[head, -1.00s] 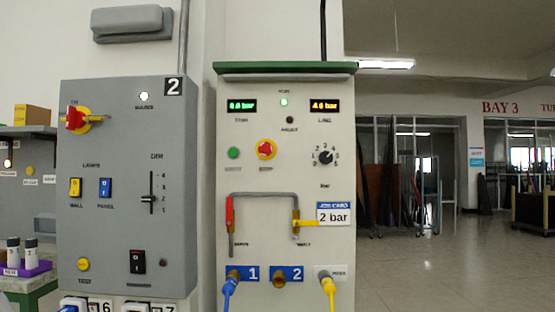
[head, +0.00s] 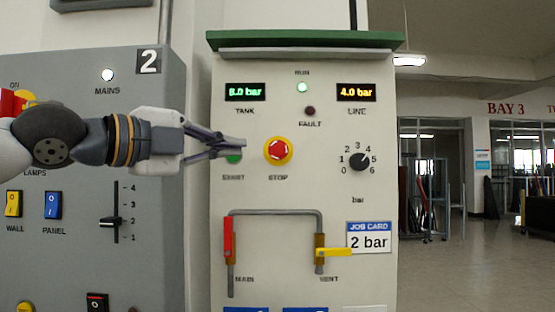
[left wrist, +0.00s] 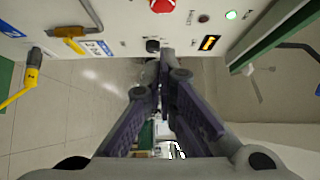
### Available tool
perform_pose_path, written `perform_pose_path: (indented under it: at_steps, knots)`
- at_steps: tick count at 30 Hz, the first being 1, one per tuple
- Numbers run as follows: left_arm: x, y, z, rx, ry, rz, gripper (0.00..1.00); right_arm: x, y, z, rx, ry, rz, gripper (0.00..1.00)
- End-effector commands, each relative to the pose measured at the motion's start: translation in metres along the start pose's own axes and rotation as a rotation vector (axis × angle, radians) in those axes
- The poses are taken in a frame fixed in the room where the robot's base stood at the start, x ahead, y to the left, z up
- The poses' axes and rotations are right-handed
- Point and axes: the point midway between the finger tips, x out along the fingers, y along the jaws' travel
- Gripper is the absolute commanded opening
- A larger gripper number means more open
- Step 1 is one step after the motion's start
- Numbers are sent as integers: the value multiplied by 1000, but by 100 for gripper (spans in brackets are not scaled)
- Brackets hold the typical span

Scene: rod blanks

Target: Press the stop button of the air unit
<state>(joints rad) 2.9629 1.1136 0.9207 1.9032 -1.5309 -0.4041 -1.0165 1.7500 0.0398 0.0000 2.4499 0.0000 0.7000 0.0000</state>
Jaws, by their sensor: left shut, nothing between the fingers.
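The air unit (head: 212,200) is a pale panel under a green top. Its red STOP button (head: 278,151) sits on a yellow collar, right of the green START button (head: 234,158). My left gripper (head: 241,147) reaches in from the left, shut and empty. Its tips overlap the START button's upper part in the head view, left of STOP; contact cannot be told. The left wrist view shows the closed fingers (left wrist: 158,62) and the red STOP button (left wrist: 162,5), cut by the top edge. The green RUN lamp (head: 303,87) is lit. My right gripper is not in view.
The selector knob (head: 359,161) is right of STOP. Below are a red valve handle (head: 228,240), a yellow valve handle (head: 334,252) and a job card (head: 369,238) reading 2 bar. A grey switch panel (head: 150,230) stands left. Open floor lies right.

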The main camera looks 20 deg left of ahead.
Motion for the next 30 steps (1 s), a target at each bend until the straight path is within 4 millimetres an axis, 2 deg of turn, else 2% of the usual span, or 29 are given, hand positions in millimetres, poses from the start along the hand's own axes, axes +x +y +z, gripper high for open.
perform_pose_path:
  at_steps: [8,11,19,24,30]
  knots:
    - [5,2,-1,-4,2,4,0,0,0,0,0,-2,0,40]
    - [19,2,-1,-2,2,8,0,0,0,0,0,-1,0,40]
    - [78,3,-2,1,1,8,0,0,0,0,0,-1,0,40]
    - [104,5,-1,-6,2,8,0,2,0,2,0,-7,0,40]
    - [124,4,20,-8,3,4,0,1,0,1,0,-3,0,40]
